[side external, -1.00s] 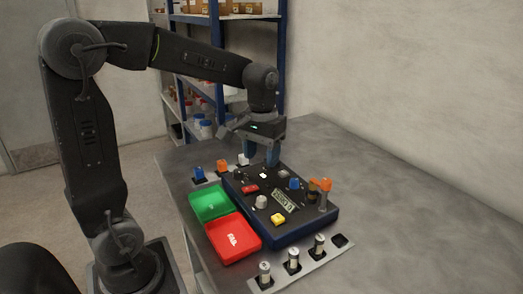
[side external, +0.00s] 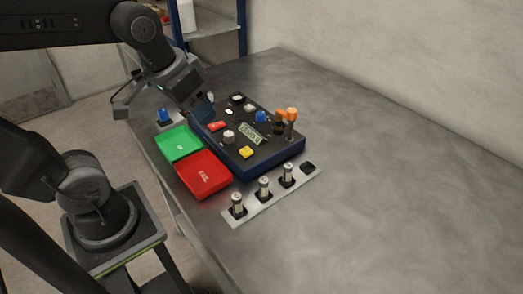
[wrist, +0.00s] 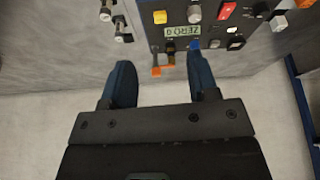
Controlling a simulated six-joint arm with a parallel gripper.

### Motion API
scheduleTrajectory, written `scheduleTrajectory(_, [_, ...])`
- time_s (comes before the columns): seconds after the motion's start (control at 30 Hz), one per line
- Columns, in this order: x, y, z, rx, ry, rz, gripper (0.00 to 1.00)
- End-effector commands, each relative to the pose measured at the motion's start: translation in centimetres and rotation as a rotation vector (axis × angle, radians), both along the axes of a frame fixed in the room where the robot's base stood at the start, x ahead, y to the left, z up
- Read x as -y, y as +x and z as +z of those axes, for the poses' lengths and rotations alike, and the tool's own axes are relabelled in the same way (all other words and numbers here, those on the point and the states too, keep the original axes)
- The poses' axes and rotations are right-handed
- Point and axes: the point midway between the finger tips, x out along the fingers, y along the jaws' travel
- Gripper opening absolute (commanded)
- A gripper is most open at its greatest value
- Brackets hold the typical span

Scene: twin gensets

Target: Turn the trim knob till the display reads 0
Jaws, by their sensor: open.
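The dark blue-edged panel (side external: 262,163) lies on the table. Its display (side external: 250,133) appears to read "ZERO 0" in the wrist view (wrist: 183,31). A pale round knob (side external: 228,136) stands beside the display, probably the trim knob; it also shows in the wrist view (wrist: 194,14). My gripper (side external: 205,112) is near the panel's back left corner in the side view, away from the knob. In the wrist view its two blue fingers (wrist: 160,66) are apart with nothing held.
A green tray (side external: 180,144) and a red tray (side external: 204,175) lie left of the panel. An orange-topped lever (side external: 291,114) stands on its right side. A strip with several cylindrical pieces (side external: 263,188) lies in front. The table's right side is clear.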

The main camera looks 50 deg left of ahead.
Motion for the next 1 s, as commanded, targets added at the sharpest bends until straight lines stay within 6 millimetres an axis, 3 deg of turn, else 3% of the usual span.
scheduleTrajectory(0.1, [0.8, -1.8, -0.4, 0.070, 0.013, -0.059, 0.54])
scheduleTrajectory(0.23, [1.2, -2.6, -0.7, 0.104, 0.020, -0.088, 0.54])
scheduleTrajectory(1.0, [1.2, -2.7, -0.8, 0.106, 0.020, -0.090, 0.54])
